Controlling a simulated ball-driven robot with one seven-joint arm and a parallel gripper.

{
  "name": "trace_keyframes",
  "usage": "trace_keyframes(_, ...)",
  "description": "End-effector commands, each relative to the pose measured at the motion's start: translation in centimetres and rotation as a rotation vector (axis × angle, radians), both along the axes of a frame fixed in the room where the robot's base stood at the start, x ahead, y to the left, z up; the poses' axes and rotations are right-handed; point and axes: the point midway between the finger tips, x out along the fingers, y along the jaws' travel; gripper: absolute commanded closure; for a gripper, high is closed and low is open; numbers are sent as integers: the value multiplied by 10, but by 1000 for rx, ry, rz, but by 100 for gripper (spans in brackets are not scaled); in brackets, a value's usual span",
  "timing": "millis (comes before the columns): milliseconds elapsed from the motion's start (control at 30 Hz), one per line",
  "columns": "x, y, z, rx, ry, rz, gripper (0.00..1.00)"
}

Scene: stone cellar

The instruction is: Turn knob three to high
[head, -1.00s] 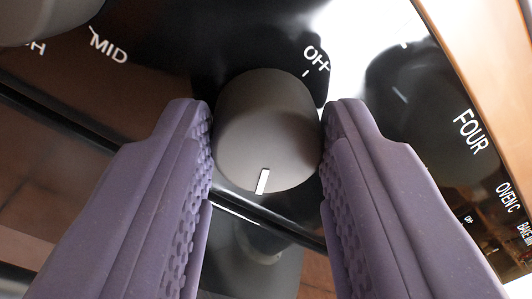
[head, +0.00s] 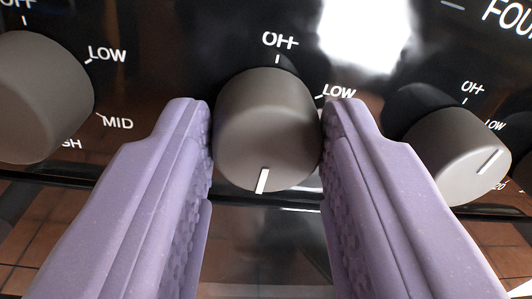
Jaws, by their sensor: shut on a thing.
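A round dark grey knob (head: 265,130) sits in the middle of the head view, on the black glossy panel left of the one marked FOUR; its own number is not in view. My gripper (head: 267,112) is shut on it, a purple ribbed finger on each side. Its white pointer mark (head: 263,180) faces the bottom of the view, roughly opposite its OFF label (head: 280,40). Its LOW label (head: 338,91) shows at upper right, partly behind the right finger. Its MID and HIGH labels are hidden or out of view.
Another grey knob (head: 40,100) stands to the left, with OFF, LOW, MID and a partly hidden HIGH label around its right side. A knob (head: 455,160) to the right, below the word FOUR (head: 508,14), has its pointer slanting up and right. Brown tiles lie below.

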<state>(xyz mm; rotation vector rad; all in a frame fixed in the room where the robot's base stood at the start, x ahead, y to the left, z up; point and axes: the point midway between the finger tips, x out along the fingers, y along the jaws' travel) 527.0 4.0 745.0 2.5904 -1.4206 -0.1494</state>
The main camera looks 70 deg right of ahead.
Motion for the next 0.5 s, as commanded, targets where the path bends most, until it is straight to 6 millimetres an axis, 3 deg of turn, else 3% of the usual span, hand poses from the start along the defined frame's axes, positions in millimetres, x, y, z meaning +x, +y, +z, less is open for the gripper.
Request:
trace_keyframes(300, -1, 0, -2, 5, 1, 0, 92)
trace_keyframes(333, -1, 0, -2, 5, 1, 0, 60)
trace_keyframes(433, -1, 0, -2, 5, 2, 0, 37)
trace_keyframes(500, 0, 0, -2, 4, 1, 0, 36)
